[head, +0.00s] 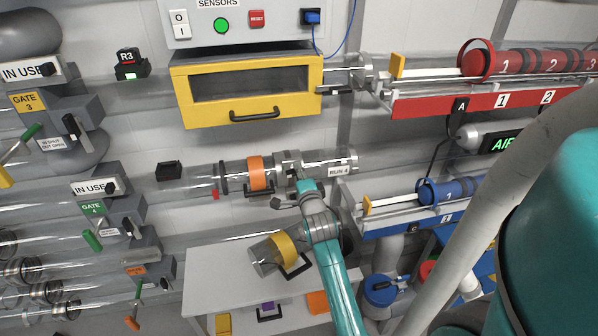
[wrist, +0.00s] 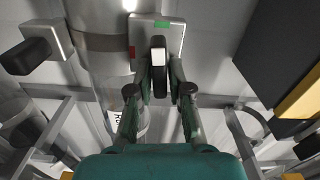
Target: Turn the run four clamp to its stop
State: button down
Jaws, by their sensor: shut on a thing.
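The run four pipe crosses the middle of the head view, with a RUN 4 label (head: 339,170) right of its grey clamp (head: 291,162). My gripper (head: 304,187) is at the clamp, coming from below, and hides part of it. In the wrist view the clamp's dark handle with a white face (wrist: 158,49) lies between the fingers of my gripper (wrist: 159,76), which is shut on it. Behind it is a pale plate (wrist: 172,38) with a green mark at its top and a red mark at its left. The handle's exact angle is hard to tell.
An orange-banded carrier (head: 257,173) sits in the clear pipe left of the clamp. A yellow-banded canister (head: 272,253) is on the grey table (head: 205,281) below. A yellow drawer (head: 246,88) is above; a blue rack (head: 398,224) is right.

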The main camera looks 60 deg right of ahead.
jog(key=shift+f+m, duration=0.15)
jog(key=shift+m, duration=0.75)
jog(key=c, duration=1.2)
grip_release()
jog(key=v, duration=1.2)
